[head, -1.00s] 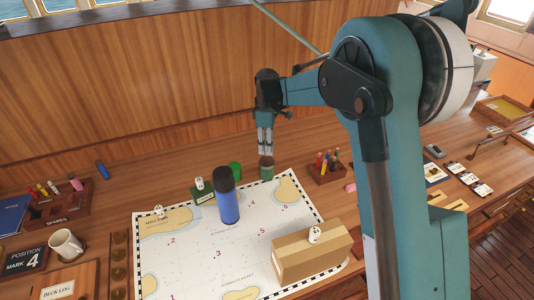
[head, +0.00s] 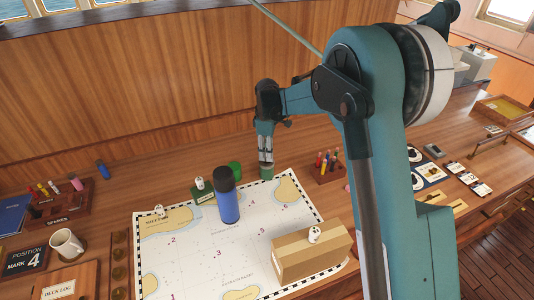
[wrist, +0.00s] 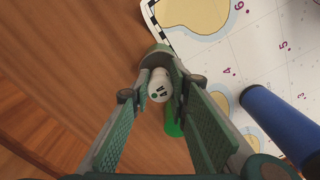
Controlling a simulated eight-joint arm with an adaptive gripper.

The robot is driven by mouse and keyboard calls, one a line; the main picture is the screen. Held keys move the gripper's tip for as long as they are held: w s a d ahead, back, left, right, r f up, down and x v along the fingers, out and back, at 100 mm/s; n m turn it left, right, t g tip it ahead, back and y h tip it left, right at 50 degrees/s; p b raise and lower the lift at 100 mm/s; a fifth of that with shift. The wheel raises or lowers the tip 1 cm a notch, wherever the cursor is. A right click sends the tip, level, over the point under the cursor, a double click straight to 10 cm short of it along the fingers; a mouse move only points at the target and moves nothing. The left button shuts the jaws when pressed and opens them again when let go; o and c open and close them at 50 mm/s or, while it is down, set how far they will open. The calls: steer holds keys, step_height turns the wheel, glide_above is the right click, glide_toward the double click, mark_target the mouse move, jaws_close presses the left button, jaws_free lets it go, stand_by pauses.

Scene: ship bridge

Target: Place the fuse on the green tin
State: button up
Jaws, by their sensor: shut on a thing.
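My gripper (head: 266,162) is shut on the white fuse (wrist: 159,86), which has dark markings on its visible end. In the head view the fuse is hard to make out between the fingers. The dull green tin (head: 267,173) stands directly below the fingertips, near the chart's back edge. In the wrist view the tin (wrist: 155,57) shows behind and around the fuse, partly covered by the fingers. I cannot tell whether the fuse touches the tin's top.
A bright green object (head: 235,169) is close to the tin's left. A blue bottle (head: 227,202) stands in front on the chart (head: 190,250). Other white marked pieces sit on a green box (head: 203,197) and a cardboard box (head: 311,258). A wooden pen rack (head: 328,173) is to the right.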

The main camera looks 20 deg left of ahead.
steer(key=shift+f, duration=0.2)
steer(key=o, duration=0.9)
steer(key=shift+r, duration=0.25)
step_height(320, 180, up, 12)
steer(key=shift+f+b, duration=0.1)
steer(key=shift+b, duration=0.4)
